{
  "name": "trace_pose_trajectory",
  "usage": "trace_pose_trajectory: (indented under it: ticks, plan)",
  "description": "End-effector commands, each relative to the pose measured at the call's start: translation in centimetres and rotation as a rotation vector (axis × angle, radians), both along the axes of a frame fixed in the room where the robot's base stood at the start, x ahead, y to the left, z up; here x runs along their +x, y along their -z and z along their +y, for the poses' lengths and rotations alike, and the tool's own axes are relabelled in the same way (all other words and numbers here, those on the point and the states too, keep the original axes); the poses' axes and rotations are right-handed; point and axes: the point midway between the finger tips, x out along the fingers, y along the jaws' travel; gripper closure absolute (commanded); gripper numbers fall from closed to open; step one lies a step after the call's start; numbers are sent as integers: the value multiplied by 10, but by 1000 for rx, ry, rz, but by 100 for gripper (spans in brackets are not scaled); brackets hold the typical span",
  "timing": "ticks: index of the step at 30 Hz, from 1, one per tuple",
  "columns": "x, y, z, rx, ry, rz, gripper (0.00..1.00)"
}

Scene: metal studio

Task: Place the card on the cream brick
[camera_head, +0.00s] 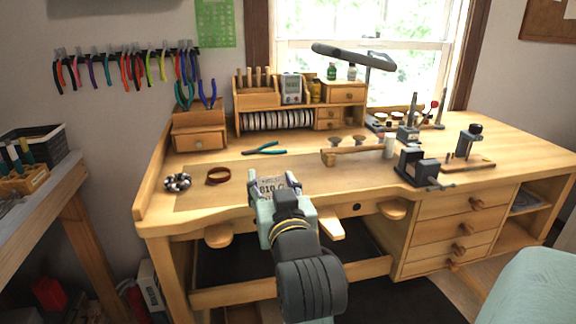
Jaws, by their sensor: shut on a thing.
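My gripper (274,188) is over the front middle of the wooden workbench (232,198), seen from behind. It is shut on a pale card (268,187) with dark printed characters, which shows between the fingers. The fingers and wrist hide part of the card. I cannot make out whether the card touches anything under it. I cannot pick out a cream brick for certain; the arm covers part of the bench front.

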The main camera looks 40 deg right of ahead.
Motion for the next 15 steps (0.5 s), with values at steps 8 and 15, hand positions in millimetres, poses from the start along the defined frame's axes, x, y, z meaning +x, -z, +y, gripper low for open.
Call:
trace_pose_trajectory:
  ticks: [8, 15]
  plan:
    - [37, -3, -19, 7, 5, 6, 61]
    - [94, 3, -50, 6, 5, 6, 61]
